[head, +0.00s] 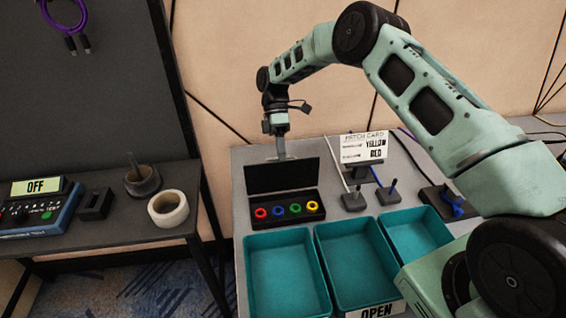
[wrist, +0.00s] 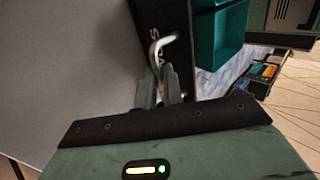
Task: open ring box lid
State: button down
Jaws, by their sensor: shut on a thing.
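The black ring box (head: 285,223) stands on the grey table, with its lid (head: 282,178) raised to nearly upright at the back. Several coloured rings, red (head: 261,213), blue (head: 279,210), green (head: 295,208) and yellow (head: 312,206), sit in the box in a row. My gripper (head: 281,155) is at the lid's top edge, partly hidden behind it. In the wrist view, my gripper's fingers (wrist: 161,88) are shut on a curved silver handle (wrist: 157,48) on the lid's lettered outer face (wrist: 147,15).
Teal bins (head: 286,234) stand in front of the box, with an OPEN sign (head: 376,311) at the front. A side table (head: 100,233) with tape (head: 168,207) is at left.

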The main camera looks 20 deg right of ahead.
jog(key=f+b, duration=0.1)
jog(key=w+f, duration=0.1)
jog(key=shift+w+d+f+b, duration=0.1)
jog(key=shift+d+f+b, duration=0.05)
jog(key=shift+f+b, duration=0.25)
jog(key=shift+w+d+f+b, duration=0.2)
jog(key=shift+w+f+b, duration=0.25)
jog(key=shift+b, duration=0.4)
jog(key=shift+w+d, duration=0.1)
jog(key=shift+w, duration=0.1)
jog(key=c, duration=1.6)
grip_release()
jog(key=shift+o, duration=0.4)
jog(key=shift+w+f, duration=0.15)
jog(key=shift+r, duration=0.4)
jog(key=shift+w+r, duration=0.1)
jog(key=shift+r, duration=0.2)
notch_tip(320, 180, up, 10)
jog(key=shift+s+f+b, duration=0.2)
jog(key=shift+f+b, duration=0.05)
jog(key=shift+b, duration=0.15)
